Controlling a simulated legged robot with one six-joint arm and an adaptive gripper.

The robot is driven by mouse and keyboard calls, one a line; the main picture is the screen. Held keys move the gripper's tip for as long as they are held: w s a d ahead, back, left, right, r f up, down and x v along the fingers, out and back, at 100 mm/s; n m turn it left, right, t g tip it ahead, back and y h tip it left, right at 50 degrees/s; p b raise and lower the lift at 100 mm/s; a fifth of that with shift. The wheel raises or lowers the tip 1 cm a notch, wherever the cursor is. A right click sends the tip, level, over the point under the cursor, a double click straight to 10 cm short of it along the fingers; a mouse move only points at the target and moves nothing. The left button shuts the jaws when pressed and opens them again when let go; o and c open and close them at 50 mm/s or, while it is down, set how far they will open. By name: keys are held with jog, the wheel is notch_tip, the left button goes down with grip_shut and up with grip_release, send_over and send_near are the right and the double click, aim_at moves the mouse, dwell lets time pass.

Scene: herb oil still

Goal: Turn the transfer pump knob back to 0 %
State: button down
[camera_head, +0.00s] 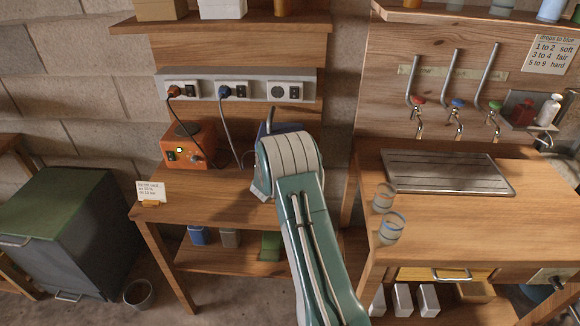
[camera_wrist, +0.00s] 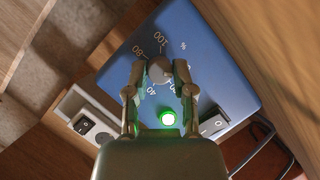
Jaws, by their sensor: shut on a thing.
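In the wrist view a blue pump panel (camera_wrist: 215,70) carries a grey round knob (camera_wrist: 158,70) with a printed % scale around it. The marks 40, 80 and 100 can be read; other marks are hidden by the fingers. My gripper (camera_wrist: 160,74) is shut on the knob, one finger on each side. I cannot make out the knob's pointer. In the head view my arm hides the gripper and most of the blue pump box (camera_head: 266,129).
An orange box (camera_head: 190,146) with a lit green light stands left of my arm on the wooden bench (camera_head: 225,185), behind a small card (camera_head: 151,191). Socket strip (camera_head: 235,88) with cables hangs above. Two glasses (camera_head: 391,228) stand on the right bench.

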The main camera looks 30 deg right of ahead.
jog(key=shift+w+a+n, duration=0.2)
jog(key=shift+n, duration=0.3)
jog(key=shift+h, duration=0.3)
jog(key=shift+c, duration=2.3)
grip_release()
jog(key=shift+f, duration=0.1)
jog(key=shift+s, duration=0.1)
jog(key=v, duration=1.2)
